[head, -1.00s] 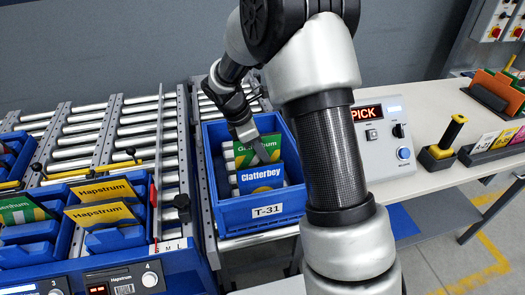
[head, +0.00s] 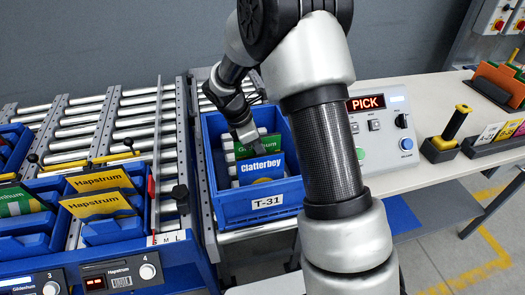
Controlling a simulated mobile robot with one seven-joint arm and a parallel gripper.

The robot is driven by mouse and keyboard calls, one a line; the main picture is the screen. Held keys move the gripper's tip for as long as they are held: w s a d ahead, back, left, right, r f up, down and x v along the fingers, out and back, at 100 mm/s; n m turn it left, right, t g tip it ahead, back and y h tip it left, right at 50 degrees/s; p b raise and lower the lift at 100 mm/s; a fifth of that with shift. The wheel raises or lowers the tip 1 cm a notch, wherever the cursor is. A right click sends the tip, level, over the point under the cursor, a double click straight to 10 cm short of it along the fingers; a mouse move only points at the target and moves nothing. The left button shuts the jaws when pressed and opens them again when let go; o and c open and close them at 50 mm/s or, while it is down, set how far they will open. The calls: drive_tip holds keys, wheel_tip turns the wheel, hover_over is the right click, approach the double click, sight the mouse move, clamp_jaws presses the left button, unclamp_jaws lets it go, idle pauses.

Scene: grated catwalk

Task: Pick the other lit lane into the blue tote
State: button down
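The blue tote (head: 236,206), labelled T-31, stands on the rollers at centre. A blue Clatterbey pack (head: 262,168) stands tilted inside it, with a green pack (head: 269,146) behind. My gripper (head: 247,136) points down over the tote's back part, by the green pack. Its fingertips are too small and dark to read, and no pack is clearly held. Yellow Hapstrum packs (head: 98,203) lean in the blue lane at left, over a front panel marked 4 with a lit red display (head: 95,283).
A control box (head: 384,128) showing PICK stands on the white bench right of my arm. Roller lanes (head: 140,125) run behind. My arm hides the bench's near part.

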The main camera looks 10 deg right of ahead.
drive_tip(key=shift+f+b, duration=0.9)
drive_tip(key=shift+f, duration=0.75)
drive_tip(key=c, duration=1.3)
unclamp_jaws()
drive_tip(key=shift+c, duration=0.2)
wheel_tip(320, 180, up, 8)
drive_tip(key=p, duration=0.6)
drive_tip(key=shift+p, duration=0.4)
